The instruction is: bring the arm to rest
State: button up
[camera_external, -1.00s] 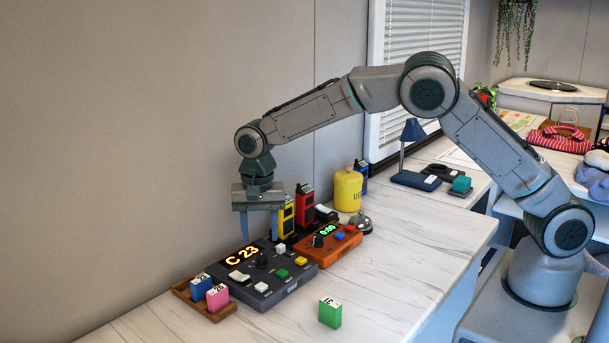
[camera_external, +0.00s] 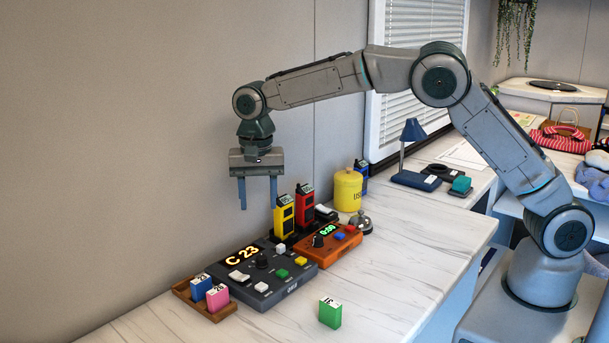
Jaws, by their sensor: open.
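My gripper (camera_external: 258,206) points straight down with its two fingers apart and nothing between them. It hangs in the air above the dark control box (camera_external: 262,290), which has a lit display reading "C 23" and several buttons. The fingertips are clear of the box and of the yellow radio (camera_external: 284,216) to their right. My arm rises from its base at the right and reaches left across the white marbled counter (camera_external: 400,262).
A red radio (camera_external: 305,206) and an orange timer box (camera_external: 328,247) stand right of the gripper. A wooden tray (camera_external: 221,312) holds blue and pink blocks. A green block (camera_external: 330,314) stands alone in front. A yellow canister (camera_external: 347,191), bell (camera_external: 361,222) and blue lamp (camera_external: 415,182) are farther right.

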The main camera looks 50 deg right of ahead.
jog(key=s+d+r+n, duration=0.1)
jog(key=s+d+r, duration=0.25)
jog(key=d, duration=0.25)
jog(key=s+d+r+n+t, duration=0.1)
jog(key=s+d+r+n, duration=0.1)
jog(key=s+d, duration=0.25)
jog(key=s+d+r+n, duration=0.1)
jog(key=s+d+r, duration=0.25)
jog(key=d, duration=0.35)
jog(key=s+d+f+n, duration=0.1)
jog(key=s+d, duration=0.2)
jog(key=s, duration=0.3)
jog(key=s+d+f+n+t, duration=0.1)
jog(key=s+d+n, duration=0.1)
jog(key=s, duration=0.5)
jog(key=s+d+f+n, duration=0.1)
jog(key=s+d+f, duration=0.1)
jog(key=s+d, duration=0.2)
jog(key=s, duration=0.3)
jog(key=shift+s+n+t, duration=0.15)
jog(key=shift+n+t, duration=0.25)
